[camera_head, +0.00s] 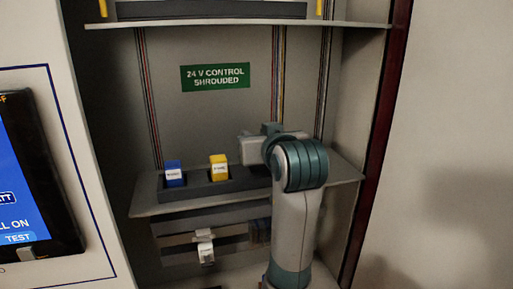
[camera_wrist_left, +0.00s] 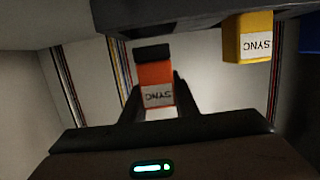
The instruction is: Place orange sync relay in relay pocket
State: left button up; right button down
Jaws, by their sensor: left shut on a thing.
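The orange sync relay (camera_wrist_left: 155,74), with a white SYNC label and a dark end, shows in the left wrist view. My left gripper (camera_wrist_left: 156,90) is shut on it, one finger on each side. The relay's dark end points toward the dark relay rack (camera_wrist_left: 185,22); I cannot tell whether they touch. In the head view the rack (camera_head: 208,187) sits on the middle shelf with a blue relay (camera_head: 173,174) and a yellow relay (camera_head: 219,168) upright in it. My left arm hides the rack's right end, the orange relay and any pocket there. My right gripper is out of view.
The middle shelf (camera_head: 150,207) and an upper shelf (camera_head: 240,22) bound the cabinet bay. A green sign (camera_head: 215,77) is on the back wall between wire bundles. A rail with a white device (camera_head: 205,247) lies below the shelf. A screen (camera_head: 30,185) stands at left.

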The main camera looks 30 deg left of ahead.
pick_arm(q)
jog(key=shift+f+p, duration=0.7)
jog(key=shift+f, duration=0.95)
jog(key=shift+f, duration=0.2)
jog(key=o, duration=1.1)
jog(key=shift+r, duration=0.1)
